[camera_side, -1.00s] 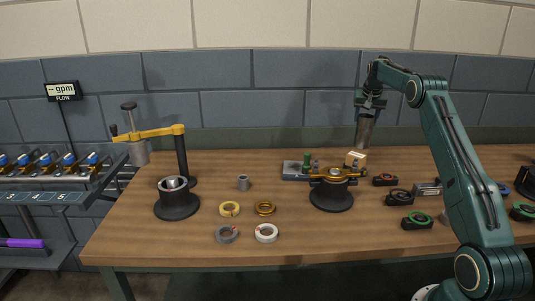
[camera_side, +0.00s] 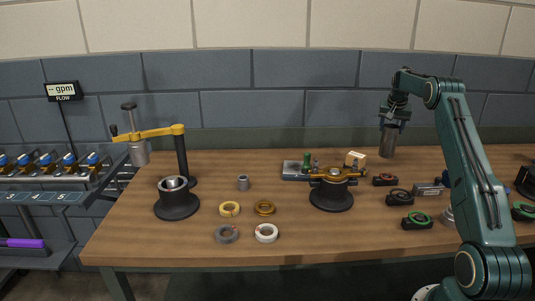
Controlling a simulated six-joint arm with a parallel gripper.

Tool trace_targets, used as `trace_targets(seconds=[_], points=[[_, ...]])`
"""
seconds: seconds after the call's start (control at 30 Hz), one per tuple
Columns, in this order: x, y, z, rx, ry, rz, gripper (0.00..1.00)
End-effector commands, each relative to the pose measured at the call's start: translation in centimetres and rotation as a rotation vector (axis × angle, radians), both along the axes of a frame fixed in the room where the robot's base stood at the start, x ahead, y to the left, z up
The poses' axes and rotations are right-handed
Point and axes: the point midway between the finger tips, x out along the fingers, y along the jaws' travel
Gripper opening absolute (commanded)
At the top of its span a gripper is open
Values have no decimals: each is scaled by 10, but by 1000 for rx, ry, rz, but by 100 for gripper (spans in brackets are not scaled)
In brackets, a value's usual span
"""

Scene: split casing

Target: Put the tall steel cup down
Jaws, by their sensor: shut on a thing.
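The tall steel cup (camera_side: 388,142) is a grey metal cylinder at the back right of the bench. My gripper (camera_side: 393,121) is above it and shut on its upper end. The cup hangs upright from the jaws. Its lower end shows against the back edge of the bench; I cannot tell whether it touches the top.
A black round stand with a brass fitting (camera_side: 333,190) is left of the cup, with a cream block (camera_side: 356,158) behind it. Dark ring holders (camera_side: 400,197) stand in front. A yellow-armed press (camera_side: 178,165) is at left. Several rings (camera_side: 266,232) lie mid-bench.

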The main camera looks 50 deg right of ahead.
Motion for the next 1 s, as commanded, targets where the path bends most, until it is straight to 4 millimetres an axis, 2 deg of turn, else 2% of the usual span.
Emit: trace_targets(seconds=[0.1, 0.37, 0.7, 1.0], points=[[0, 0, -9, -1, 0, 0, 16], [0, 0, -14, -1, 0, 0, 16], [0, 0, -48, 1, 0, 0, 16], [0, 0, -51, -2, -1, 0, 16]])
